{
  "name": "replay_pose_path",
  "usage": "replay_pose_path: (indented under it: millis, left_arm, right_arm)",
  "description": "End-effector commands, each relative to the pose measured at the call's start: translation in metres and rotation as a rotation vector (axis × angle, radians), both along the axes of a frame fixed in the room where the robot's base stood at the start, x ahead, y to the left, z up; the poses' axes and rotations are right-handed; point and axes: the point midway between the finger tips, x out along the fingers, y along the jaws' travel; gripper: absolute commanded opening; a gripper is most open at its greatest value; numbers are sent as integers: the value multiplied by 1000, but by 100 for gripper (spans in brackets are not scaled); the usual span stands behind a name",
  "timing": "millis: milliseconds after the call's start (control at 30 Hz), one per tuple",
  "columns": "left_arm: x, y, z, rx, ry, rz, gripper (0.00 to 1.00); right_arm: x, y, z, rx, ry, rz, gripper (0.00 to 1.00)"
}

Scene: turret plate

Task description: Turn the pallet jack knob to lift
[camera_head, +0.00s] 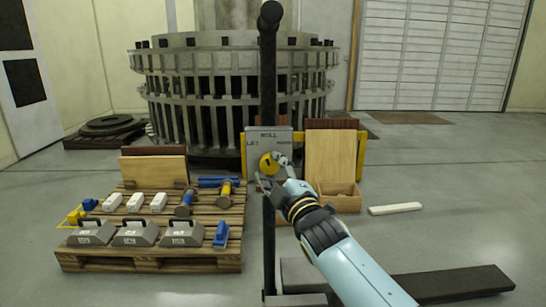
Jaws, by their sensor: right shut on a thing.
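The pallet jack (268,95) stands upright in the middle of the head view as a tall black post. A grey plate (283,136) on the post carries lettering: "ROLL" at its top and smaller words at left and right. The round yellow knob (266,164) sits on the lower part of this plate. My right gripper (272,174) reaches in from the lower right and is shut on the knob, covering its right and lower edge. The knob's pointing direction is hard to tell at this size. My left gripper is not in view.
A wooden pallet (150,262) at left holds grey weights (134,234), white blocks, and blue and yellow tools. Wooden boxes (338,196) stand right of the post. A white bar (395,208) lies on open floor. A dark fork (450,283) extends low right. A large ribbed turret (230,70) stands behind.

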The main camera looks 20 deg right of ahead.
Motion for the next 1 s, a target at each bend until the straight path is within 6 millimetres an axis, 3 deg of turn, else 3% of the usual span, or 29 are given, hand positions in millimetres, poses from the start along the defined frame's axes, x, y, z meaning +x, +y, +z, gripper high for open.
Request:
replay_pose_path:
  millis: [33,100,400,700,1000]
  left_arm:
    - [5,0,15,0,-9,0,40]
    - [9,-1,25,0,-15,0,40]
    - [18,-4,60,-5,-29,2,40]
    - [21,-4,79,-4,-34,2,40]
    - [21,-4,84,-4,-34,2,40]
  right_arm:
    - [0,0,8,-44,14,-1,11]
    - [0,-1,8,-105,33,-1,11]
    - [-1,-1,7,-339,100,0,11]
    - [-1,-1,5,-485,142,1,11]
    - [-1,0,3,-534,157,0,11]
